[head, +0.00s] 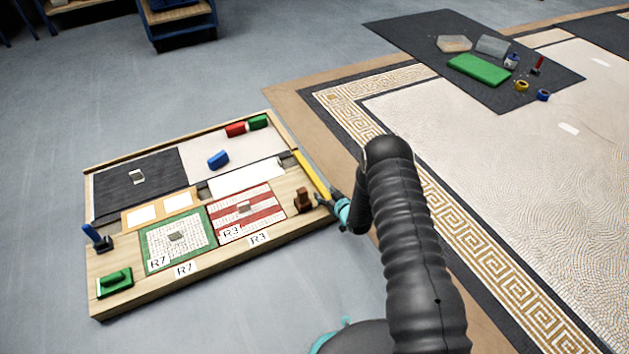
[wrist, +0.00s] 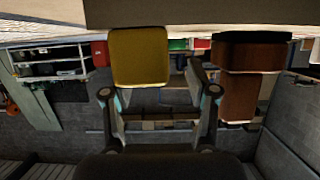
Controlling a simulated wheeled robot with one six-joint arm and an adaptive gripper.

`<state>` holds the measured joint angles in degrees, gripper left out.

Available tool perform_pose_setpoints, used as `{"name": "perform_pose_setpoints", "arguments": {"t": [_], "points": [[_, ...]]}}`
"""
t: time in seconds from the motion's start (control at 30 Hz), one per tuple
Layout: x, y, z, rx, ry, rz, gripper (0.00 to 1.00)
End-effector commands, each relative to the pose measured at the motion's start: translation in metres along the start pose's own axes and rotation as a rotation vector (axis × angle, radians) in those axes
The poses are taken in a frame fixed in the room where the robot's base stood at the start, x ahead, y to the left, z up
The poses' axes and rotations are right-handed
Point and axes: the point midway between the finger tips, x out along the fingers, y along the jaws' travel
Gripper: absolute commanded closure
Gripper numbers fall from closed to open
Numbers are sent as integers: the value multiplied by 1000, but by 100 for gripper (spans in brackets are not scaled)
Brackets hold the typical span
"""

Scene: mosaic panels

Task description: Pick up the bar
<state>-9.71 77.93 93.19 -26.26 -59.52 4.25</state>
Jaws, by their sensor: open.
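A long yellow bar (head: 312,175) lies along the right edge of the wooden work board. In the wrist view, which looks upside down, the yellow bar (wrist: 139,62) shows end-on, with its face above and partly between my fingers, left of their middle. My gripper (head: 341,209) is at the near end of the bar in the head view, mostly hidden behind my dark arm. In the wrist view my gripper (wrist: 158,92) has its fingers spread, with nothing held between them. I cannot tell whether a finger touches the bar.
A brown block (head: 303,200) stands beside the bar and shows as a brown, dark-topped shape (wrist: 245,75) in the wrist view. The board (head: 215,253) holds mosaic panels, red, green and blue blocks. A dark mat (head: 420,42) with a green slab lies far right.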

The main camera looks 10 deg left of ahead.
Motion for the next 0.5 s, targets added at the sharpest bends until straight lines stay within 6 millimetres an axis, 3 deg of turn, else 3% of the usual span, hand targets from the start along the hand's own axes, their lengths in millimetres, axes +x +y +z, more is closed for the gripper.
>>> {"name": "perform_pose_setpoints", "arguments": {"t": [0.2,0.5], "points": [[12,2,-1,-1,0,0,42],[50,7,-5,-1,-1,-1,42]]}}
